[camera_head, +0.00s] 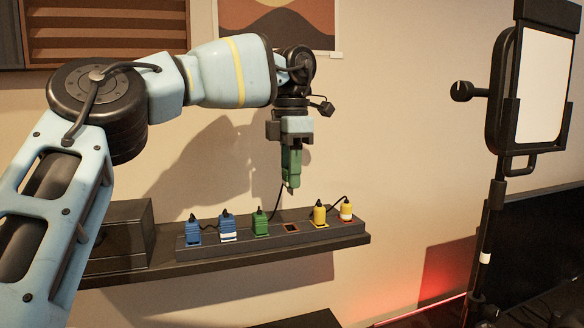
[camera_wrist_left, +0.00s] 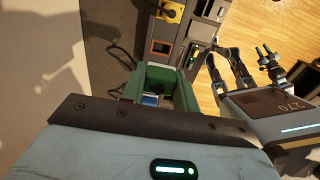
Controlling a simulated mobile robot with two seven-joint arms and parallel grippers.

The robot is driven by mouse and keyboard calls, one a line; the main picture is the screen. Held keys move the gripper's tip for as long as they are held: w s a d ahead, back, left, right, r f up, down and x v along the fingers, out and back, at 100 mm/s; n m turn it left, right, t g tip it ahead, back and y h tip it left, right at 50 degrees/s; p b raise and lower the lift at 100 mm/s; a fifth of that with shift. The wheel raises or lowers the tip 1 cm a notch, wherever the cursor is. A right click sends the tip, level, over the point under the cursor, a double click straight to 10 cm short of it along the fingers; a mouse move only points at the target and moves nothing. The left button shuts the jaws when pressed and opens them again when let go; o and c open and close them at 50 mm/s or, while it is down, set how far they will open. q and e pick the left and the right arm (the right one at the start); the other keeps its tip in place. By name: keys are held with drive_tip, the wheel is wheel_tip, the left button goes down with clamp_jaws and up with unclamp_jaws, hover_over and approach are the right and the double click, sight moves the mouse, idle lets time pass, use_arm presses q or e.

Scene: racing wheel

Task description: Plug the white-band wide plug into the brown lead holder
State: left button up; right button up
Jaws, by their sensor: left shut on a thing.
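My left gripper (camera_head: 291,183) hangs above a dark socket strip, its green fingers pointing down. It is shut on a small blue plug (camera_wrist_left: 150,99) with a pale edge, seen between the fingers in the left wrist view; the fingers hide most of it. A thin cable runs down from the fingertips to the strip. The empty brown-rimmed holder (camera_head: 291,227) lies below the gripper, apart from it; it also shows in the left wrist view (camera_wrist_left: 161,47).
The strip (camera_head: 200,248) rests on a dark wall shelf (camera_head: 160,272). A blue plug (camera_head: 193,231), a green plug (camera_head: 260,222) and a yellow plug (camera_head: 319,215) also stand in it, the green and yellow flanking the empty holder. A screen on a stand (camera_head: 545,85) is at the right.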

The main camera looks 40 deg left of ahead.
sight(291, 194)
use_arm(q)
drive_tip(key=shift+s+d+r, duration=0.1)
drive_tip(key=shift+s+d, duration=0.05)
use_arm(e)
drive_tip(key=shift+s+d, duration=0.1)
drive_tip(key=shift+s, duration=0.05)
drive_tip(key=shift+s+f, duration=0.15)
